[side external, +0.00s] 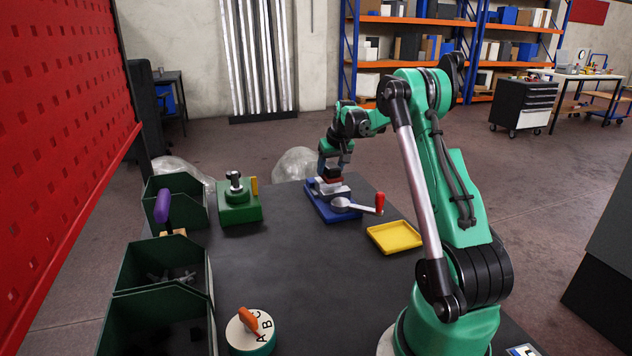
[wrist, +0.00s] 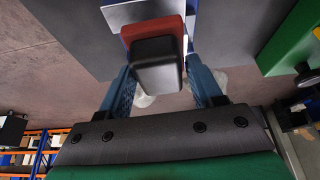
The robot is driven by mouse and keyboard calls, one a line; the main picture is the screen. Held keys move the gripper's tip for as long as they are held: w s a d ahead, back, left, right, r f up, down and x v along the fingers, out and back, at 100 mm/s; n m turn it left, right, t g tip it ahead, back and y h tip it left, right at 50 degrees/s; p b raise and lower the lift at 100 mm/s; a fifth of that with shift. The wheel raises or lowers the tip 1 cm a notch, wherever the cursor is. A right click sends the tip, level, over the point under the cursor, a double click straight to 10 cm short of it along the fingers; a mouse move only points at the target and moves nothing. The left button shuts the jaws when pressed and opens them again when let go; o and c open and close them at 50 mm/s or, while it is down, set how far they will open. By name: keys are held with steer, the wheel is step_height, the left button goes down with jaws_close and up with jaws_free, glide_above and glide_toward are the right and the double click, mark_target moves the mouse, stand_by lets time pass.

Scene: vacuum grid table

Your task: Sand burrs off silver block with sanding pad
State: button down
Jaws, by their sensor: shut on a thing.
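My gripper (side external: 334,163) is shut on the sanding pad, with one finger on each side of it. The pad (wrist: 157,62) has a black grip and a red lower part; it also shows in the side view (side external: 333,174). It sits at the top of the silver block (side external: 326,187); I cannot tell whether the two touch. The block shows as a pale plate edge in the wrist view (wrist: 138,11). It rests in a blue vise (side external: 331,211) with a red-handled lever (side external: 379,203). Burrs are too small to make out.
A yellow tray (side external: 394,237) lies right of the vise. A green fixture (side external: 240,209) stands to the left. Green bins (side external: 163,255) line the left table edge, one with a purple-handled tool (side external: 163,206). A round lettered dial (side external: 251,331) is at the front. The table's middle is clear.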

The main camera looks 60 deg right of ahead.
steer(key=shift+f, duration=0.55)
steer(key=shift+w+d+r, duration=0.1)
steer(key=shift+w+d, duration=1.3)
steer(key=shift+w, duration=0.05)
steer(key=shift+s+a+f, duration=0.2)
steer(key=shift+s+a, duration=0.55)
steer(key=shift+s+a+f, duration=0.15)
steer(key=shift+s+a, duration=0.55)
steer(key=shift+s, duration=0.05)
steer(key=shift+r, duration=3.05)
